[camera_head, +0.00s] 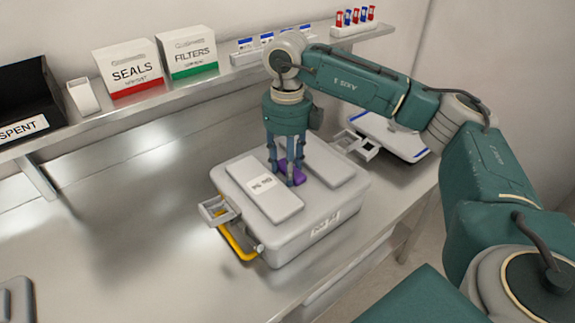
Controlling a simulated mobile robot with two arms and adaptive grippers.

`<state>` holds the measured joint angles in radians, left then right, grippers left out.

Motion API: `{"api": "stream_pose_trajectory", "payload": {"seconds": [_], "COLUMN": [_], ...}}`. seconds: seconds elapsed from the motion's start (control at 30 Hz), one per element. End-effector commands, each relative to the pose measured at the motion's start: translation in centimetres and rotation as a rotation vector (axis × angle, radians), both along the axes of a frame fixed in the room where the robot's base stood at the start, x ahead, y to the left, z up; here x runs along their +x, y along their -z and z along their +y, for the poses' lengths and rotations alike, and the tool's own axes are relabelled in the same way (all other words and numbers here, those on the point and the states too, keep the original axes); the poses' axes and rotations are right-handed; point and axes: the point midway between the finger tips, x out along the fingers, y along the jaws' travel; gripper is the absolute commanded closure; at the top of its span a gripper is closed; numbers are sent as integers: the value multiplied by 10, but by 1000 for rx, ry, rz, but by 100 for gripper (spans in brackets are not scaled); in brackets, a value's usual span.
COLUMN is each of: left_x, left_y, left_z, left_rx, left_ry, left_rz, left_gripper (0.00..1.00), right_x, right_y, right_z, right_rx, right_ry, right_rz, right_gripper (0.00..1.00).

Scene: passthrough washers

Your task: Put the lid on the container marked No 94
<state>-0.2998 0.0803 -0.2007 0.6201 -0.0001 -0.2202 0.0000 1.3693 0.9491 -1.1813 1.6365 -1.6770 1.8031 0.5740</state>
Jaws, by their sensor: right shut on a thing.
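The label's writing is too small to read surely. My right gripper (288,178) points straight down and is shut on the lid's purple handle (299,172), between the raised panels. I cannot tell whether the lid is fully seated or slightly raised. A grey latch with a yellow bar (238,241) sticks out at the container's left end. My left gripper is not in view.
Another pale container (388,137) with blue edging stands behind at the right, partly hidden by my arm. A shelf holds a SPENT bin (25,128), SEALS box (128,70) and FILTERS box (187,55).

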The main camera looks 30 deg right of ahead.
Motion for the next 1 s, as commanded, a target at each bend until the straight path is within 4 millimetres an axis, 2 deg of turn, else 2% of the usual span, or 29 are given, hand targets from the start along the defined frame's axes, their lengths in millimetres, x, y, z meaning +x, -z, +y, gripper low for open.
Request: {"api": "stream_pose_trajectory", "payload": {"seconds": [0.3, 0.33, 0.43, 0.63, 0.67, 0.7, 0.77, 1.0], "left_x": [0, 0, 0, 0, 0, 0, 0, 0], "left_y": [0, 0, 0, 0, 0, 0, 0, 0], "left_z": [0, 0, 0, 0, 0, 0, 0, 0], "left_rx": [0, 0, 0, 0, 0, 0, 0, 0], "left_ry": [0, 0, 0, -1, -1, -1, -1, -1], "left_rz": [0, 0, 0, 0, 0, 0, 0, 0], "left_gripper": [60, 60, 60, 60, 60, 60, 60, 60], "right_x": [1, 1, 1, 0, 0, 0, 0, 0], "right_y": [-2, -2, -2, -1, 1, 1, 1, 0], "right_z": [0, 0, 0, 0, 0, 0, 0, 0], "right_rx": [1, 1, 1, 0, 0, 0, 0, 1], "right_ry": [0, 0, 0, 0, 0, 0, 0, -1], "right_rz": [-4, -4, -3, -1, 2, 2, 2, 0], "right_gripper": [100, 58, 40, 40, 37, 29, 23, 22]}}
